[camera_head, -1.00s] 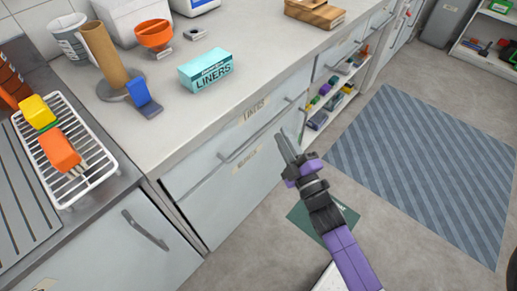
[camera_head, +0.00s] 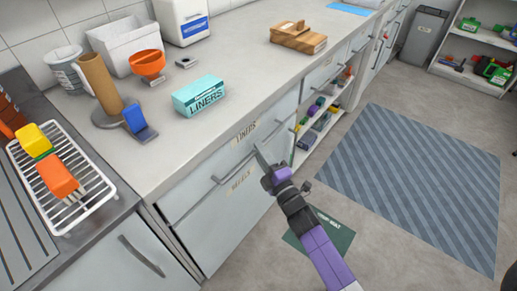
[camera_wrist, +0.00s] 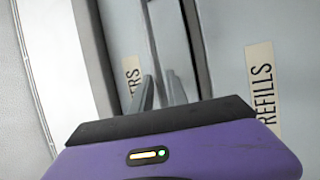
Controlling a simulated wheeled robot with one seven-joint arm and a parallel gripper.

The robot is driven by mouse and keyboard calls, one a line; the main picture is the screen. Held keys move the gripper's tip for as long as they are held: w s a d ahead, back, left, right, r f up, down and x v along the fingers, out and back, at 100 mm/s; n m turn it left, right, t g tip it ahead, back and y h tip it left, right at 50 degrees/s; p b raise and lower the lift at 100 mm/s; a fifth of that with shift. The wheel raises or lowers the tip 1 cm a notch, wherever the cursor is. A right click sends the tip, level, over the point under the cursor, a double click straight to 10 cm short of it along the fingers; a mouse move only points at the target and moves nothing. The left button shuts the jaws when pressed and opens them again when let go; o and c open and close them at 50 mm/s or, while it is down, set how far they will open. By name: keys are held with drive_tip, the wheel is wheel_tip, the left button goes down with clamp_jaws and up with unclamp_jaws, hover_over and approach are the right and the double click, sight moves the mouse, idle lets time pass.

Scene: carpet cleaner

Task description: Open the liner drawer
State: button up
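The liner drawer (camera_head: 205,187) is the upper grey drawer labelled LINERS under the counter, and it looks shut. Its long bar handle (camera_head: 235,167) runs across the front and also shows in the wrist view (camera_wrist: 152,35). The LINERS label (camera_head: 246,131) is partly hidden in the wrist view, where only its last letters show (camera_wrist: 132,92). My gripper (camera_head: 259,154) is at the right part of the handle. In the wrist view its two fingertips (camera_wrist: 161,90) are apart, with the handle's bar running toward the space between them. Contact with the bar cannot be told.
A lower drawer labelled REFILLS (camera_wrist: 262,95) lies below. On the counter (camera_head: 235,85) stand a teal LINERS box (camera_head: 199,96), an orange bowl (camera_head: 147,64) and a cardboard tube (camera_head: 101,85). Open shelves (camera_head: 318,125) are to the right. A striped mat (camera_head: 415,185) lies on the floor.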

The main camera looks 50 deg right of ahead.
drive_tip(key=shift+w+d+r, duration=0.1)
drive_tip(key=shift+w+d, duration=0.05)
drive_tip(key=shift+w, duration=0.2)
clamp_jaws()
idle(1.2)
